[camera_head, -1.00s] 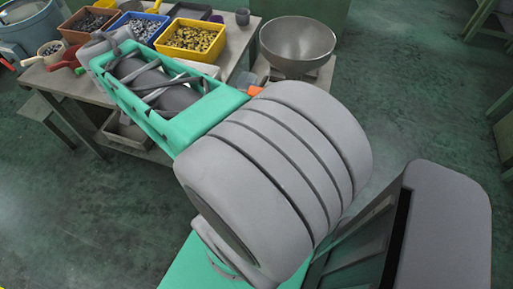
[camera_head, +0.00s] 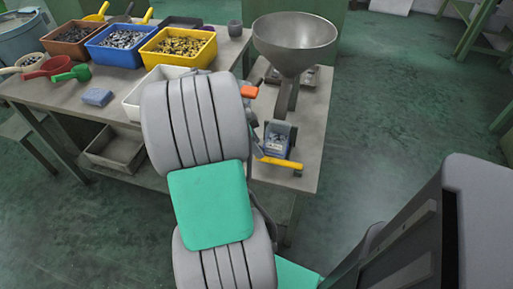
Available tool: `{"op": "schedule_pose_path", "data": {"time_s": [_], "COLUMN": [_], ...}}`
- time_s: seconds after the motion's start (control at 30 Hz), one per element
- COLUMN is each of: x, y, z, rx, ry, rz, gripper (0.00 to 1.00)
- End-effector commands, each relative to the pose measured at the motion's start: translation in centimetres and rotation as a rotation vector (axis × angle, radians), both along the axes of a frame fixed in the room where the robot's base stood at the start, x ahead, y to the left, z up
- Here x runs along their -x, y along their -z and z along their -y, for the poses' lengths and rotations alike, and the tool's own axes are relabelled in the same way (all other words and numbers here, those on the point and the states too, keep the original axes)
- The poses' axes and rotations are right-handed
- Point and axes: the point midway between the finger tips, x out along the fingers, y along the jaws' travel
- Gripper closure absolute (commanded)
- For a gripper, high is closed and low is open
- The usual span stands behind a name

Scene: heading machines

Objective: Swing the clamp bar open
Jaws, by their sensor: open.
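A yellow bar (camera_head: 283,163), which looks like the clamp bar, lies across the near side of a small blue bin (camera_head: 277,140) under the funnel. Its left end is close to my gripper. My gripper (camera_head: 256,137) shows only as dark grey parts at the right edge of my arm, left of the bin. My arm hides most of it. It is open, and I see nothing held in it. I cannot tell whether it touches the bar.
A metal funnel (camera_head: 295,42) stands above the bin on the side table (camera_head: 312,130). An orange piece (camera_head: 249,91) sits left of the chute. The workbench (camera_head: 60,88) holds brown, blue and yellow bins, scoops and a white tray (camera_head: 135,100).

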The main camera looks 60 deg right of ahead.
Motion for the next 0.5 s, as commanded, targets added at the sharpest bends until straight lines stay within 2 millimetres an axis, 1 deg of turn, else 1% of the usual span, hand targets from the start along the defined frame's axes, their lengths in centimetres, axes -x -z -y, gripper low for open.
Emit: {"op": "schedule_pose_path", "data": {"time_s": [0.03,0.1,0.33,0.5], "x": [0.17,0.23,0.23,0.22], "y": [0.52,0.82,0.85,0.83], "z": [0.07,0.13,0.15,0.15], "rx": [-0.001,-0.002,-0.001,-0.001], "ry": [0.0,-0.001,-0.002,-0.002], "rz": [-0.001,0.0,0.0,0.0], "gripper": [0.53,0.53,0.53,0.67]}}
